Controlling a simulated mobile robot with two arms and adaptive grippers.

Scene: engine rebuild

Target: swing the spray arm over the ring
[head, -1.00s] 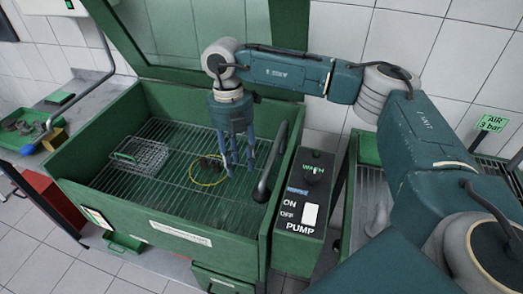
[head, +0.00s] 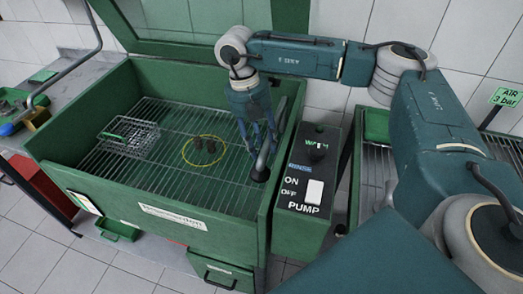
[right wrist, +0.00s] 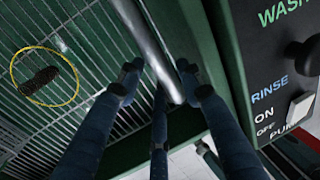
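The spray arm (head: 264,158) is a grey bent tube with a dark end, at the right side of the green wash basin. The yellow ring (head: 184,157) lies on the basin's wire grate, left of the spray arm, around small dark parts (head: 209,146). My right gripper (head: 259,143) is at the spray arm. In the right wrist view, the tube (right wrist: 152,45) runs between its spread blue fingers (right wrist: 160,78), with gaps showing; I cannot tell if any finger touches it. The ring also shows there (right wrist: 77,82), at the left. My left gripper is not in view.
A wire basket (head: 128,138) sits on the grate at the left. The pump control box (head: 308,190), with wash and rinse labels, stands close to the right of the basin. The raised lid (head: 170,25) is behind. The grate's front middle is clear.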

